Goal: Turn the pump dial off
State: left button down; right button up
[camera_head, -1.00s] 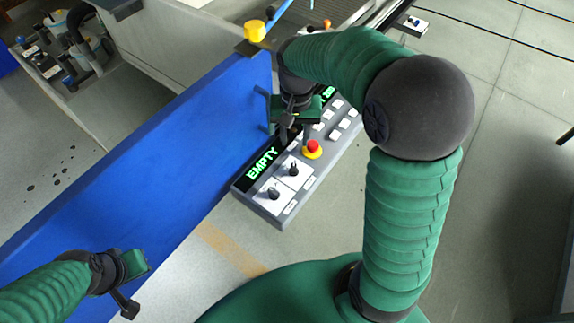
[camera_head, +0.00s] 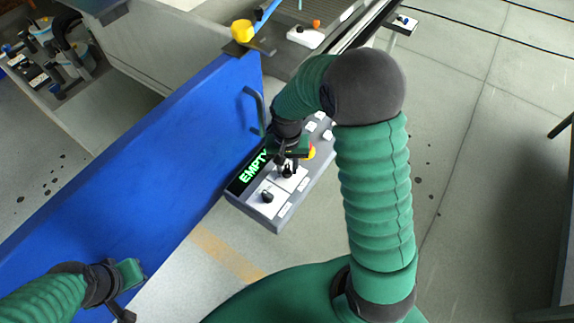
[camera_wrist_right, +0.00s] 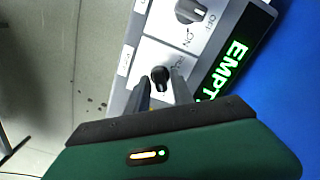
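A grey control panel (camera_head: 277,221) carries two black dials on white plates and a green display (camera_head: 253,168) reading "EMPTY". One dial (camera_head: 267,196) sits at the near end; it shows at the top of the right wrist view (camera_wrist_right: 190,10) with "ON" and "OFF" beside it. The second dial (camera_head: 287,171) also shows in the wrist view (camera_wrist_right: 160,75). My right gripper (camera_wrist_right: 163,90) is at this second dial, its fingers apart, one on each side of the knob; contact is unclear. I cannot read which dial is the pump's. My left gripper (camera_head: 128,290) is at lower left, away from the panel.
A blue panel wall (camera_head: 140,165) with a handle (camera_head: 254,108) runs beside the control panel. A red-and-yellow stop button (camera_head: 311,152) is partly hidden behind my right gripper. A yellow cap (camera_head: 242,30) stands beyond. Open floor (camera_head: 470,190) lies to the right.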

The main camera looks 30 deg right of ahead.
grip_shut()
jog(key=shift+r, duration=0.1)
jog(key=n+p, duration=0.3)
jog(key=n, duration=0.1)
jog(key=shift+r, duration=0.15)
jog(key=n+p, duration=0.2)
jog(key=n, duration=0.1)
jog(key=shift+n, duration=0.4)
jog(key=shift+n+p, duration=1)
jog(key=shift+n, duration=0.5)
jog(key=shift+w, duration=0.1)
jog(key=shift+o, duration=1.5)
grip_release()
jog(key=shift+f, duration=0.2)
